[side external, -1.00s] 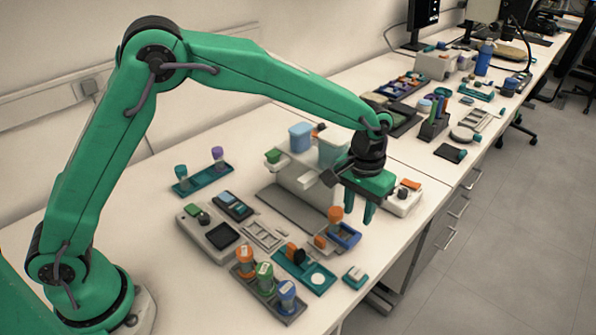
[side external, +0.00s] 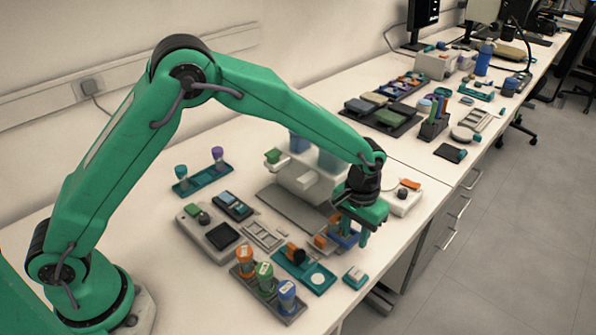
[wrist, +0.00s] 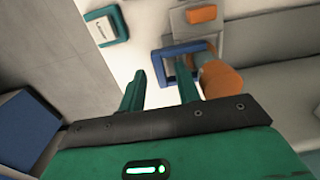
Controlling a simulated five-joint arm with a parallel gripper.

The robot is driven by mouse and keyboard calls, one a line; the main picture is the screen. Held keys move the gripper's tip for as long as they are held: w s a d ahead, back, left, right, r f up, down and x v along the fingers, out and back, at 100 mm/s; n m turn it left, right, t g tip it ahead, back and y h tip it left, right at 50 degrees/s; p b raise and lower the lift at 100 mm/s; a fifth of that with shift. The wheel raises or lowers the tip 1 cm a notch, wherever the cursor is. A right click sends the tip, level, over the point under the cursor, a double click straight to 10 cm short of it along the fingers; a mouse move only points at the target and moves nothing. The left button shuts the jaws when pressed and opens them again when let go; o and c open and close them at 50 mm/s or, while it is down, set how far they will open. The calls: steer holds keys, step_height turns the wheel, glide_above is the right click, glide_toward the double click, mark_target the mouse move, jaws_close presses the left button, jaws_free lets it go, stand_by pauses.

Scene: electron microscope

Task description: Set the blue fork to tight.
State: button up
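A blue, open frame-like piece (side external: 347,241), which I take for the blue fork, sits near the bench's front edge, below my gripper. No tight marking is readable.
A small teal-rimmed tile (side external: 355,277) lies near the front edge. A teal tray (side external: 304,271) with a black and orange knob and a rack of capped vials (side external: 266,291) stand to the left. A grey-white instrument (side external: 302,178) rises behind. The bench edge drops to the floor.

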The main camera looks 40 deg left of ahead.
steer(key=shift+f, duration=0.35)
steer(key=shift+c, duration=0.2)
jaws_close()
steer(key=shift+a, duration=0.55)
steer(key=shift+o, duration=0.2)
jaws_free()
